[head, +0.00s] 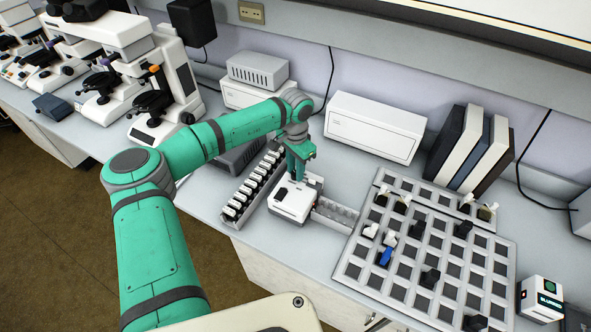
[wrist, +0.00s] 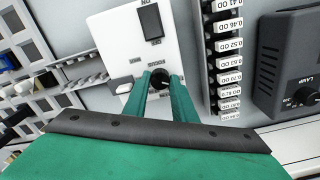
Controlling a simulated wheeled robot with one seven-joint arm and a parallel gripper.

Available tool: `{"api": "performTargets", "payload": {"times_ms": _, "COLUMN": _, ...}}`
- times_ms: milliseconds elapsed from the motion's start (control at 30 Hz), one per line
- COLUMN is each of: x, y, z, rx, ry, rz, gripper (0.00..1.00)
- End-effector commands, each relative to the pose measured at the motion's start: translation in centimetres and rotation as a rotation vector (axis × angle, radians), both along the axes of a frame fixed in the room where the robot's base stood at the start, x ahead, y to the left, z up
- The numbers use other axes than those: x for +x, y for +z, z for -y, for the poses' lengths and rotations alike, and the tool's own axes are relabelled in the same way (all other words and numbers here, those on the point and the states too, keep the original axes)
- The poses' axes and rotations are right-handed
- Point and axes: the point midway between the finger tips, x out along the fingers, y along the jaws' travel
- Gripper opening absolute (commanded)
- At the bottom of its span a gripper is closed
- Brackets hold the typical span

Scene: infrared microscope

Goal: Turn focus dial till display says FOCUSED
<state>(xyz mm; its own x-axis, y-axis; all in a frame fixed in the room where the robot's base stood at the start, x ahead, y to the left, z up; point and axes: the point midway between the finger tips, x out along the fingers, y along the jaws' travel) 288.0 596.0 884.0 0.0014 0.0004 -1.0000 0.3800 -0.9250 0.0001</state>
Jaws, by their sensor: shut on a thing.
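My gripper (head: 296,179) reaches down onto the top of a small white instrument box (head: 291,204). In the wrist view its two green fingers (wrist: 158,84) are closed on the sides of a dark round dial (wrist: 159,75) on the box's top face. The display (head: 549,301) is a dark screen on a small white box at the lower right of the head view. Its cyan text appears to read BLURRED.
A rack of labelled OD filters (wrist: 228,62) stands close beside the instrument. A dark lamp unit (wrist: 290,65) is beyond it. A slotted grid tray (head: 400,275) with black pieces and one blue piece lies to the right. Microscopes (head: 125,65) stand at left.

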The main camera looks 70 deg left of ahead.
Motion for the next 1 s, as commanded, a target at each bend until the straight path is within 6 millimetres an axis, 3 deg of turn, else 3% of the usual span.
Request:
{"api": "performTargets", "payload": {"times_ms": 267, "x": 0.0, "y": -0.1, "z": 0.09, "rx": -0.004, "ry": -0.079, "rz": 0.001, "gripper": 0.02}}
{"api": "performTargets", "payload": {"times_ms": 1000, "x": -0.11, "y": -0.11, "z": 0.01, "rx": -0.003, "ry": -0.493, "rz": -0.001, "gripper": 0.02}}
